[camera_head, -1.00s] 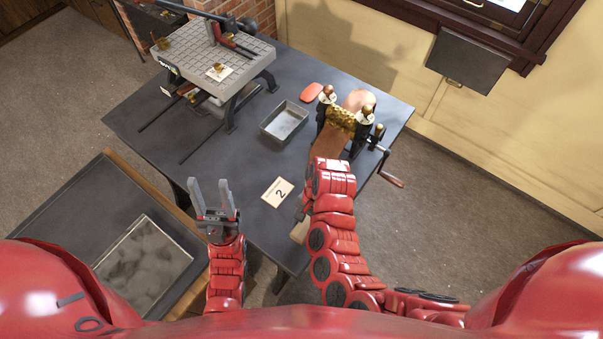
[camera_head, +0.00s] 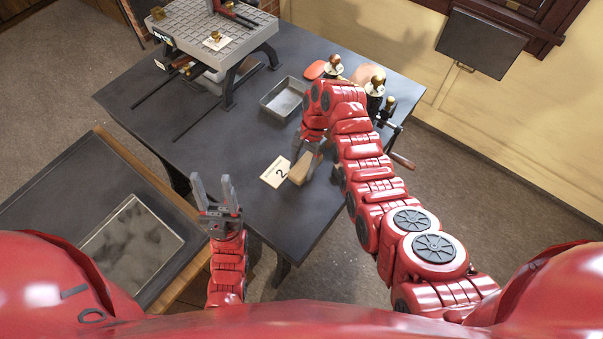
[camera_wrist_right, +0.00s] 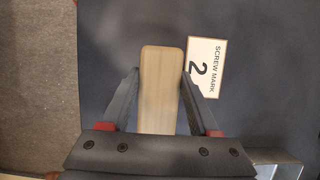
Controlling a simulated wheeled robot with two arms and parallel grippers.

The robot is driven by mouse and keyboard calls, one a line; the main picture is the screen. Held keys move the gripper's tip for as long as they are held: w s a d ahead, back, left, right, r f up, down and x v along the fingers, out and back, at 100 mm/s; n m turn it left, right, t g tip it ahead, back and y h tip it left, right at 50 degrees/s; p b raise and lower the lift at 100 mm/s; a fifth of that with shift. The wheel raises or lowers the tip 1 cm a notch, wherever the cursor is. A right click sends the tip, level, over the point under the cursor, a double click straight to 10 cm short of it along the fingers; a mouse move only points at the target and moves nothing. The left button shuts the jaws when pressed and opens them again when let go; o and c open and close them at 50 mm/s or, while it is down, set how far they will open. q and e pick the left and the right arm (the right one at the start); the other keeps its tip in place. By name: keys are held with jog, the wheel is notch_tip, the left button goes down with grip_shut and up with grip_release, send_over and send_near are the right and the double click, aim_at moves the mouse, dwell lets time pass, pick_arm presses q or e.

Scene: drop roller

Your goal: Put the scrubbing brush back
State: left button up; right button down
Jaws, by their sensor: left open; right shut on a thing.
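The scrubbing brush shows as a pale wooden block (camera_head: 300,168), low over or on the dark table beside the number 2 card; I cannot tell if it touches the table. My right gripper (camera_head: 312,163) comes down on it, with its fingers on both sides of the wood. In the right wrist view the block (camera_wrist_right: 160,85) lies lengthwise between the fingers of my right gripper (camera_wrist_right: 160,78). Its bristles are hidden. My left gripper (camera_head: 215,188) is open and empty, its fingers pointing up, left of the card.
The "Screw mark 2" card (camera_head: 275,172) lies next to the brush. A grey metal tray (camera_head: 284,98), a red-orange object (camera_head: 315,69) and a crank roller device (camera_head: 375,90) stand farther back. A grey-topped machine (camera_head: 215,40) is at back left. The table's middle left is clear.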

aim_at(302, 168)
jog(key=shift+w, duration=0.45)
jog(key=shift+w+r, duration=0.1)
jog(key=shift+w, duration=0.05)
jog(key=shift+w, duration=0.1)
jog(key=shift+w+b, duration=0.2)
jog(key=shift+b, duration=0.2)
jog(key=shift+s+f, duration=0.1)
jog(key=shift+f, duration=0.65)
jog(key=shift+f+b, duration=0.45)
jog(key=shift+f, duration=0.6)
